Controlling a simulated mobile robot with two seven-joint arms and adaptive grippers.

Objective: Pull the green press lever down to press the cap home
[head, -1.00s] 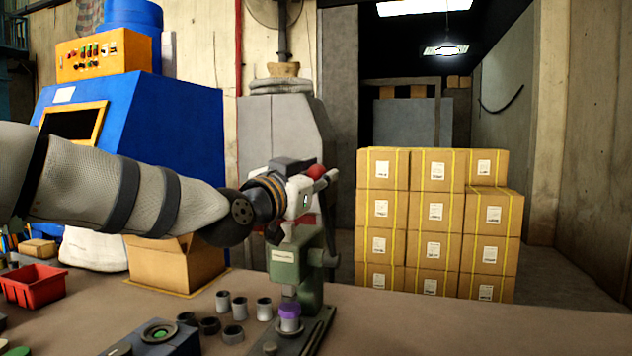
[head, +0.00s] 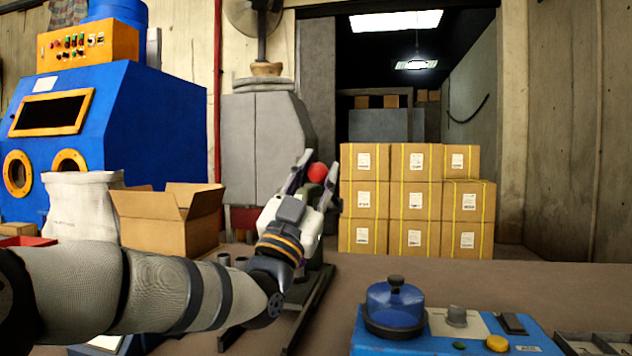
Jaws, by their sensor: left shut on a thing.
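My left gripper (head: 317,168) points up and is shut on the press lever, with the lever's red ball knob (head: 318,173) showing between its fingers. The lever's shaft is hidden behind the gripper. The press stands behind my gripper and wrist, and its green body is almost wholly covered. Its dark base (head: 309,310) shows to the right of my wrist, slanting towards the front. The cap is hidden behind my arm, so I cannot tell how it sits. My right gripper is not in view.
A blue device with a domed lid (head: 394,305) and a yellow button (head: 497,343) stands at the front right. An open cardboard box (head: 170,215) is at the left behind my arm. Grey cups (head: 224,260) are partly hidden beside the press.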

